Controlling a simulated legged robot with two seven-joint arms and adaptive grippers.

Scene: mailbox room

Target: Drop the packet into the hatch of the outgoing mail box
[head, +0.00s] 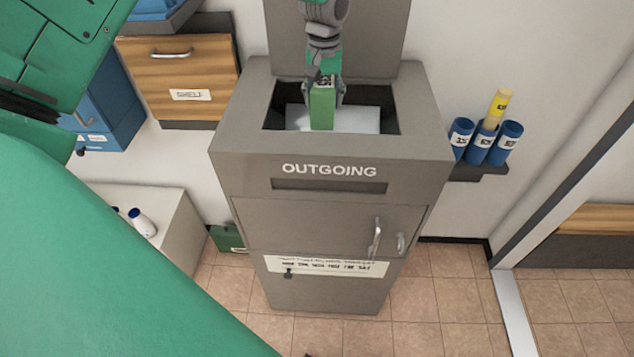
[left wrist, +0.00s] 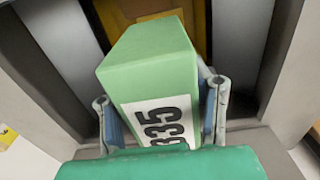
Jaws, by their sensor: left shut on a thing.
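The outgoing mail box (head: 330,225) is a grey cabinet marked OUTGOING, with its open hatch (head: 388,112) on top and the lid raised behind it. A green packet (head: 322,106) is held upright over the hatch opening. In the left wrist view the packet (left wrist: 150,60) shows a white label reading 335. My left gripper (head: 324,92) is shut on the packet, its fingers on both sides of it. A pale surface shows inside the hatch below the packet. How deep the packet's lower end sits is hard to tell. My right gripper is not in view.
A rack of blue tubes (head: 482,142), one holding a yellow roll (head: 497,108), is on the wall at right. A wooden drawer (head: 180,75) and blue boxes stand at left. A low white cabinet (head: 150,220) carries a small bottle. Tiled floor is free at lower right.

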